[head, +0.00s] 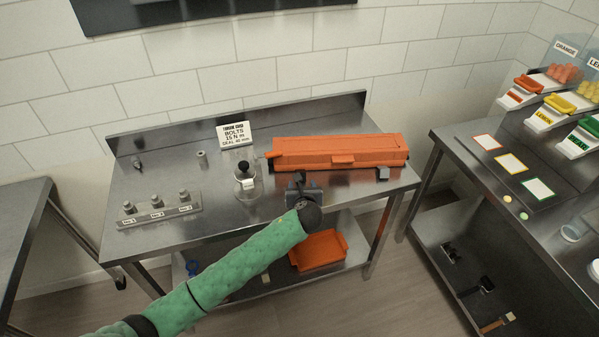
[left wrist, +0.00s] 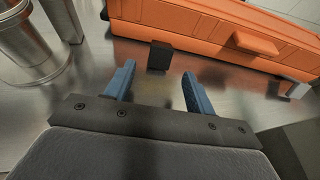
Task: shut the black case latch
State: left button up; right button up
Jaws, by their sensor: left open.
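The orange case (head: 345,148) lies closed on the steel table, and its front also shows in the left wrist view (left wrist: 205,28). The black latch (left wrist: 160,55) sticks out low from the case's front, left of the orange handle (left wrist: 255,43). A grey latch (left wrist: 297,88) sticks out to the right of the handle and shows in the head view (head: 383,173). My left gripper (head: 301,184) is at the case's front left. Its two blue fingers (left wrist: 158,84) are apart and empty, with the black latch just beyond the gap. In the head view the gripper hides the black latch.
A glass jar with a black knob (head: 246,176) stands left of my gripper. A placard (head: 235,133) and a bolt rack (head: 160,208) are farther left. An orange bin (head: 320,250) sits on the lower shelf. A second table with trays (head: 500,160) is at right.

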pick_arm(q)
jog(key=shift+w, duration=0.4)
jog(key=p+x, duration=0.2)
jog(key=x, duration=0.3)
jog(key=shift+w+f+p, duration=0.15)
jog(key=shift+w+p, duration=0.1)
jog(key=shift+p, duration=0.1)
jog(key=shift+w+f, duration=0.15)
jog(key=shift+w, duration=0.1)
jog(key=c, duration=1)
